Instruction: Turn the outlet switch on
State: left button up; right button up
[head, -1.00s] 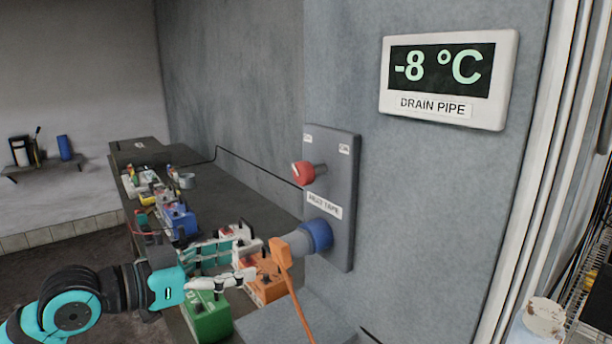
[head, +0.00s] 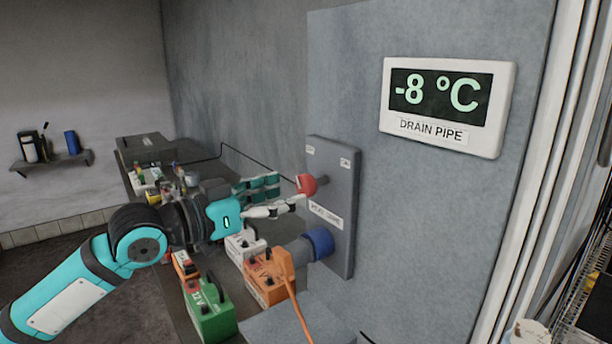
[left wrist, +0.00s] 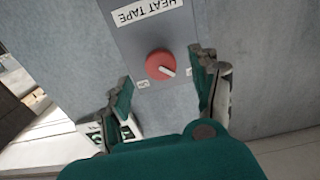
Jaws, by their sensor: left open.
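The outlet panel (head: 345,180) is a dark grey plate on the wall, with a red rotary switch knob (head: 306,184) above a "heat tape" label. In the left wrist view the knob (left wrist: 158,62) shows a white pointer mark toward the lower right, near one of two small labels too small to read. My left gripper (head: 279,192) is open at the knob, reaching in from the left. In the left wrist view its fingers lie on either side of the knob, apart from it. Contact cannot be told. My right gripper is not in view.
A blue socket (head: 320,242) with an orange plug (head: 285,261) and cable sits below the knob. Green (head: 208,310) and orange (head: 262,290) boxes crowd the bench under my arm. A temperature display (head: 447,105) reads -8 °C.

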aim_at(301, 189)
pick_arm(q)
jog(key=p+x, duration=0.1)
jog(key=x, duration=0.4)
jog(key=shift+w+d, duration=0.2)
jog(key=shift+d, duration=0.05)
jog(key=c, duration=1.2)
